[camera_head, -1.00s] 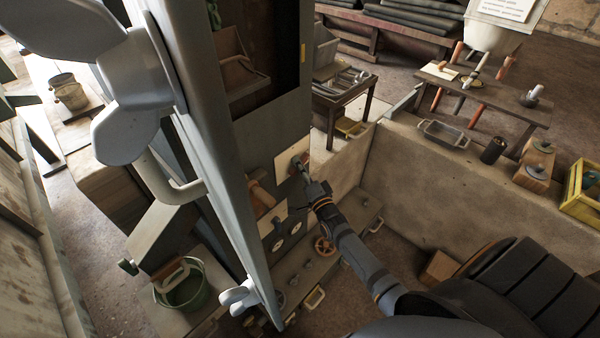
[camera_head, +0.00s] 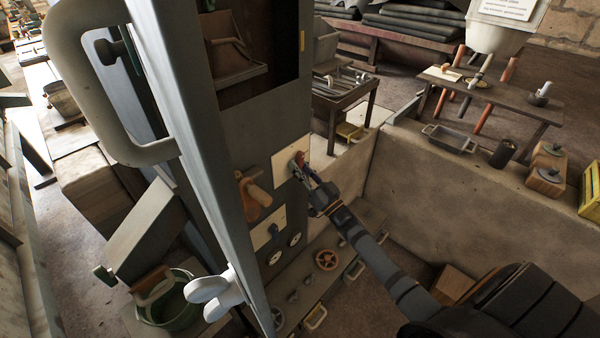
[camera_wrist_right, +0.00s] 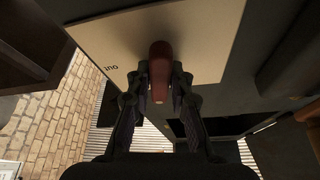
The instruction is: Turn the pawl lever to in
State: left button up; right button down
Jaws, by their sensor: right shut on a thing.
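The pawl lever (camera_head: 299,157) is a small red-brown lever on a cream plate (camera_head: 281,166) on the front of the dark grey cabinet. My right gripper (camera_head: 303,168) reaches it from the lower right and is shut on it. In the right wrist view the lever (camera_wrist_right: 160,62) sits between the two fingers of the gripper (camera_wrist_right: 160,88). The cream plate (camera_wrist_right: 205,40) there bears a small printed word, upside down, that looks like "out", left of the lever. The fingers hide part of the lever. My left gripper is not in view.
An orange-brown handle (camera_head: 257,192) sticks out left of the lever. Below are dark round knobs and an orange handwheel (camera_head: 327,260). A tall grey post (camera_head: 205,130) with a wing nut (camera_head: 213,295) stands close at left. A low wall (camera_head: 440,200) runs at right.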

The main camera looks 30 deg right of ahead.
jog(key=shift+n+y+b, duration=0.45)
jog(key=shift+n+y, duration=0.55)
jog(key=shift+n, duration=1)
jog(key=c, duration=1.2)
grip_release()
jog(key=v, duration=1.2)
jog(key=shift+s+d+r, duration=0.1)
jog(key=shift+d+r, duration=0.05)
jog(key=shift+r, duration=0.1)
